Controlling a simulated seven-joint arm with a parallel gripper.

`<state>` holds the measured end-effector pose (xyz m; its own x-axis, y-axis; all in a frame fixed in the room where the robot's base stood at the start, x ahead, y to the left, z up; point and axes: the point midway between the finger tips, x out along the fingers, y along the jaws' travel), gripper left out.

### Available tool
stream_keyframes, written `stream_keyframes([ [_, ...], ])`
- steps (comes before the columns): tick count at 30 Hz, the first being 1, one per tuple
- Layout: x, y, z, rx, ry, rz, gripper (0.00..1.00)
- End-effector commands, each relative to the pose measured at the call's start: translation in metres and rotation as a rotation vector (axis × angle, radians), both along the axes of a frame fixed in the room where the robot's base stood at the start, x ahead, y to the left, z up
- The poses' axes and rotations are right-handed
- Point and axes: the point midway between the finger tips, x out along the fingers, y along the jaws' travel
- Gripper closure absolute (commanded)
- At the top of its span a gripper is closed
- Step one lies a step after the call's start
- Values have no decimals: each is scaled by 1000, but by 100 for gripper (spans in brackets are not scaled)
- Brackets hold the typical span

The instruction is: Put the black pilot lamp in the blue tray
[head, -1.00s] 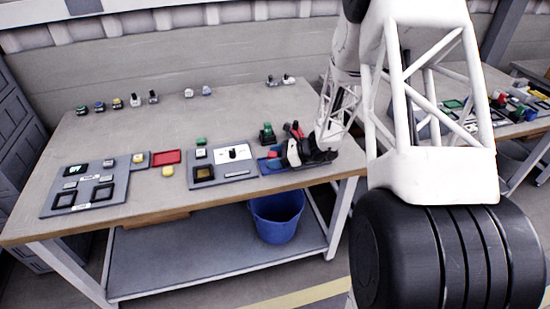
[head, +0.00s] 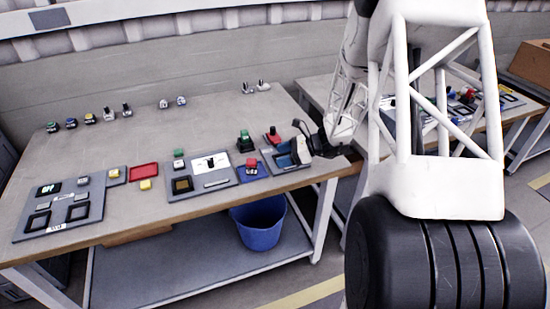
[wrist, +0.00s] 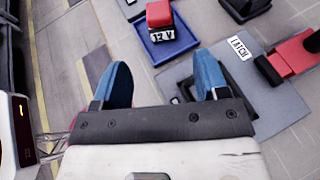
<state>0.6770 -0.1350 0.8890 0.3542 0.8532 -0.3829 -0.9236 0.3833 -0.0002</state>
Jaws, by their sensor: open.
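The blue tray (head: 251,173) lies near the table's front right. It also shows at the top of the wrist view (wrist: 190,41). A small piece with a red top (wrist: 159,14) and a white "12 V" label sits in it, also seen in the head view (head: 252,162). I cannot tell any piece for certain as the black pilot lamp. My gripper (head: 300,153) is just right of the tray, above a grey board marked LATCH (wrist: 270,110). In the wrist view its blue fingers (wrist: 162,82) are apart, with nothing between them.
A red-and-black switch (head: 272,136) and a green-topped black piece (head: 245,141) stand behind the tray. A grey panel (head: 213,183) is left of it, then a red tray (head: 144,172). Several small pieces line the back. A blue bucket (head: 260,222) is below.

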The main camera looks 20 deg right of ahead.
Motion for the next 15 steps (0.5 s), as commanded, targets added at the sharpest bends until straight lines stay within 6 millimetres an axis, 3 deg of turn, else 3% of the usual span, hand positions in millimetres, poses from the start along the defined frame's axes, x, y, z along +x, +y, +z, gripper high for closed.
stream_keyframes([
  [15,-2,-6,3,0,0,1,33],
])
